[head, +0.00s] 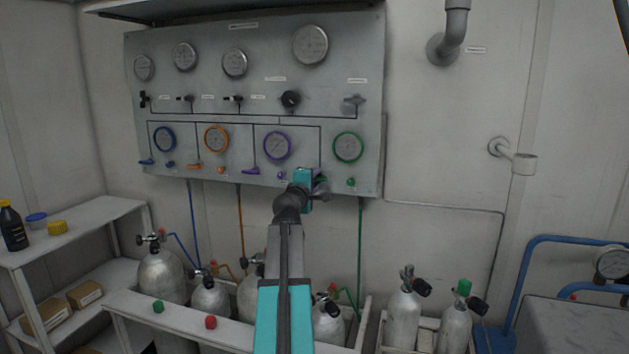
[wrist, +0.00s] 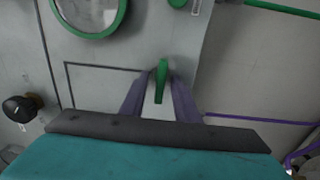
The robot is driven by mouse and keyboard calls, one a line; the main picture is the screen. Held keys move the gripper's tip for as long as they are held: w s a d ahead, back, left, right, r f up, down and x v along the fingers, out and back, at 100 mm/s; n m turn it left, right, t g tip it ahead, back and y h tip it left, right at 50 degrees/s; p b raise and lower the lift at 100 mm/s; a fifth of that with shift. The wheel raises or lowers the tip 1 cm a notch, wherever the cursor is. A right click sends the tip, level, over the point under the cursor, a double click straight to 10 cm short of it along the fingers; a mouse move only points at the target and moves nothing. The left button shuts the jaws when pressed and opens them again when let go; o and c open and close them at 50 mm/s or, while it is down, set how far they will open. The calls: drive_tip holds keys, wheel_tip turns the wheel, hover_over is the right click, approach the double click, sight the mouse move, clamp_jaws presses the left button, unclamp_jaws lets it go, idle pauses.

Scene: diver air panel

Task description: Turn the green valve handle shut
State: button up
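The green valve handle (wrist: 162,82) shows in the wrist view as a narrow green lever standing out between my fingertips. In the head view only a small green bit of it (head: 322,181) shows beside my gripper (head: 320,188). In the wrist view my gripper (wrist: 160,98) is open, with one finger on each side of the handle and a visible gap to it. The handle's far part and pivot are hard to make out. The green-rimmed gauge (head: 348,147) sits above the handle on the panel (head: 228,107); it also shows in the wrist view (wrist: 90,12).
Purple (head: 250,170), orange (head: 194,166) and blue (head: 147,161) handles line the panel's lower edge to the left. A small green knob (head: 351,182) is close on the right. Gas cylinders (head: 403,315) stand below.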

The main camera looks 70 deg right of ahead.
drive_tip(key=a, duration=1.3)
drive_tip(key=shift+s+a, duration=0.3)
drive_tip(key=shift+s, duration=0.1)
idle(0.4)
